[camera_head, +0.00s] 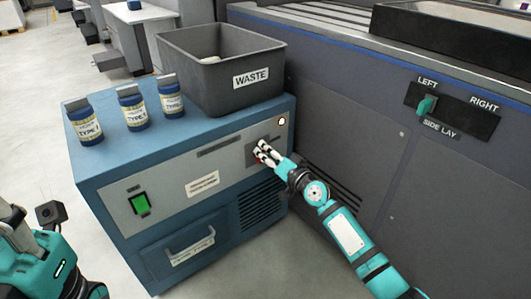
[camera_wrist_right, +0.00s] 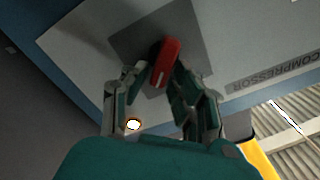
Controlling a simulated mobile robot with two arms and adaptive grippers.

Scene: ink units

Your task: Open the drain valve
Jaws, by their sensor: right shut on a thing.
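The drain valve's red handle (camera_wrist_right: 165,62) sits on a dark square plate (camera_wrist_right: 128,38) on the front panel of the blue cabinet (camera_head: 110,175). In the head view only a speck of red shows by my fingers. My right gripper (camera_head: 263,153) is at the right part of that panel. In the right wrist view its two fingers (camera_wrist_right: 156,80) are closed on either side of the red handle. The handle is slanted in that view, and its lower end is partly between the fingers. Part of my left arm shows at lower left, but its fingers are out of view.
A grey WASTE bin (camera_head: 225,95) and several blue jars (camera_head: 133,112) stand on the cabinet. A green switch (camera_head: 140,204) and a drawer handle (camera_head: 190,245) are on its front. A large grey machine (camera_head: 345,130) with a side lay knob (camera_head: 427,104) stands close on the right.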

